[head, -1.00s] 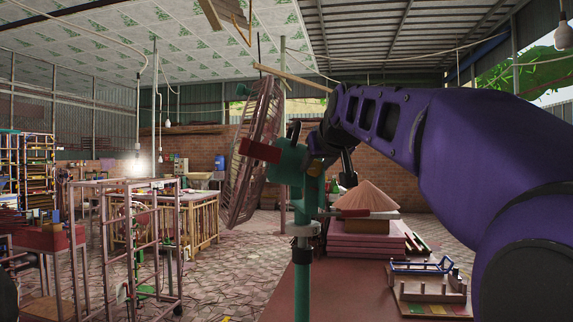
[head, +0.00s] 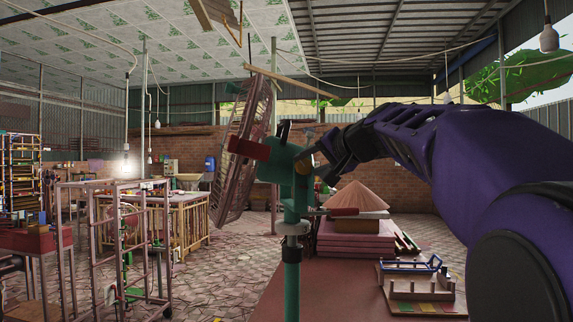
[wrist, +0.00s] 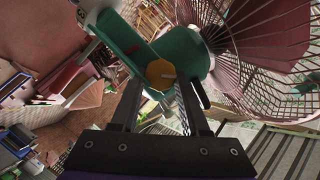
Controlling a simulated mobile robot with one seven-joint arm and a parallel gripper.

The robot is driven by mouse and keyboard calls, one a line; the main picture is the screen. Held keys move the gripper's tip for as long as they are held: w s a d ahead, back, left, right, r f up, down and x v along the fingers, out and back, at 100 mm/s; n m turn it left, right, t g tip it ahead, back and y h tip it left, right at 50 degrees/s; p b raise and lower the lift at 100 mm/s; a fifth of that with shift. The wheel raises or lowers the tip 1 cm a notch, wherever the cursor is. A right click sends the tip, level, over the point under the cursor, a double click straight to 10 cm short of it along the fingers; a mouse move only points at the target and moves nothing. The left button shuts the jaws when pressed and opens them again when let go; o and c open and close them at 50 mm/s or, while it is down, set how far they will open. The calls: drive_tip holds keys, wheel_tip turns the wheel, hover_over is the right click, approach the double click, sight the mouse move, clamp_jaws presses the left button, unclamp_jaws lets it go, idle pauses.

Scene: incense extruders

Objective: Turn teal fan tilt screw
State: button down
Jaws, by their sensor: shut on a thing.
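The teal fan (head: 291,180) stands upright on its teal pole, with a reddish wire cage (head: 240,150) tilted at its left. My gripper (head: 321,161) reaches in from the right and is shut on the knob. It also shows in the wrist view (wrist: 158,84). The fingertips' contact is partly hidden in the head view.
A reddish table (head: 340,285) lies below, bearing stacked pink boards (head: 350,238) with a conical hat (head: 357,196) and a wooden tray (head: 420,290). Metal racks (head: 125,240) stand at the left. Patterned floor between is open.

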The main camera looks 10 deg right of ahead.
drive_tip(key=m, duration=0.1)
drive_tip(key=m+t+y, duration=0.1)
drive_tip(key=m, duration=0.1)
drive_tip(key=shift+d+f+m+y, duration=0.1)
drive_tip(key=shift+f+m+y, duration=0.1)
drive_tip(key=shift+m+y, duration=0.1)
drive_tip(key=shift+f+m+t+y, duration=0.1)
drive_tip(key=shift+m+t+y, duration=0.25)
drive_tip(key=shift+m, duration=0.85)
drive_tip(key=shift+c, duration=2)
unclamp_jaws()
drive_tip(key=shift+s+d, duration=0.1)
drive_tip(key=shift+s, duration=0.05)
